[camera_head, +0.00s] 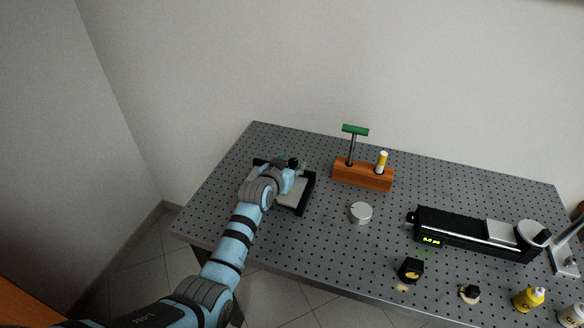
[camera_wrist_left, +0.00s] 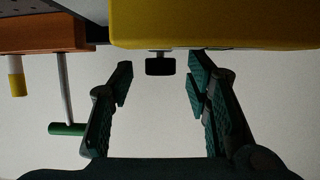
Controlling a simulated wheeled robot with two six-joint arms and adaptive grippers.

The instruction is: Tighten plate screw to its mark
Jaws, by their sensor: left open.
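In the left wrist view, a black-headed screw (camera_wrist_left: 160,66) on a short pale shank stands out from the edge of a yellow part (camera_wrist_left: 215,22). My left gripper (camera_wrist_left: 160,77) is open, with its dark green fingers on either side of the screw head. Gaps show between head and fingers; I cannot tell the depth. No mark shows. In the head view, my left gripper (camera_head: 291,164) is over a black-edged plate fixture (camera_head: 310,193) and hides much of it. My right gripper is not in view.
A wooden holder (camera_head: 362,176) carries a green T-handle tool (camera_head: 354,131) and a yellow-handled tool (camera_head: 382,160). A grey round knob (camera_head: 361,213) stands near it.

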